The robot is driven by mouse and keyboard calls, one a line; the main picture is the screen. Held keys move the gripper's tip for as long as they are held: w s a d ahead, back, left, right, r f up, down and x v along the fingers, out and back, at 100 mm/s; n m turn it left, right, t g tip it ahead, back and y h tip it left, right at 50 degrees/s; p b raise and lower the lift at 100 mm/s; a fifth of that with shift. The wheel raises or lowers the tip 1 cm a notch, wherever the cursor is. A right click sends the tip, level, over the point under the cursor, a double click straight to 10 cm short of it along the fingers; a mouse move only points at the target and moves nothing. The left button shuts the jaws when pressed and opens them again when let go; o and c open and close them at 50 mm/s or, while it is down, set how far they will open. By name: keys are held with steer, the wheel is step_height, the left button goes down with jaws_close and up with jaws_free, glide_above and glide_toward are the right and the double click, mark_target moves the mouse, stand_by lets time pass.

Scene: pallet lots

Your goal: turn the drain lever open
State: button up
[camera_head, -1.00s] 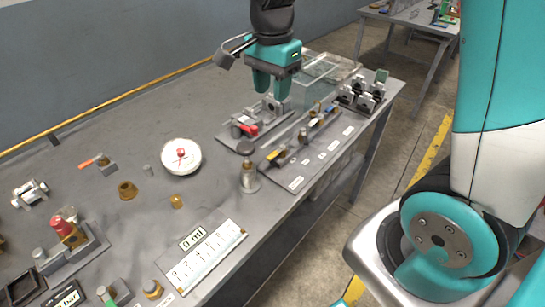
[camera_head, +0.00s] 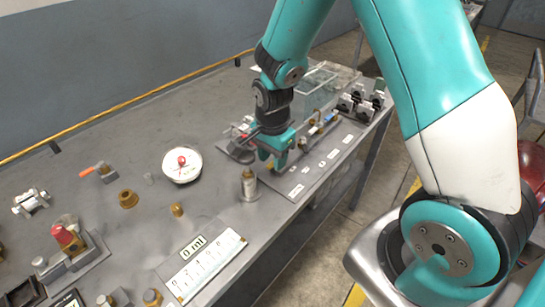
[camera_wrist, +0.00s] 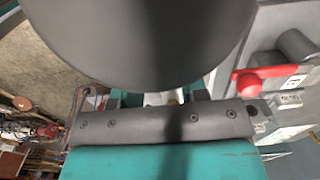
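My gripper (camera_head: 277,158) points down over the near end of a grey labelled plate (camera_head: 305,172), where a row of small coloured handles sits. It covers the place of the yellow handle. I cannot tell whether the fingers touch or hold anything. A red lever on a grey fitting shows in the wrist view (camera_wrist: 262,77). The labels are too small to read, so I cannot tell which handle is the drain lever.
A brass-necked bottle-like fitting (camera_head: 249,186) stands close to my gripper. A clear tank (camera_head: 318,88) and black clamps (camera_head: 362,102) stand behind. Bench surface left of the dial is partly clear.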

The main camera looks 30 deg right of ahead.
steer(key=shift+f, duration=0.3)
jaws_close()
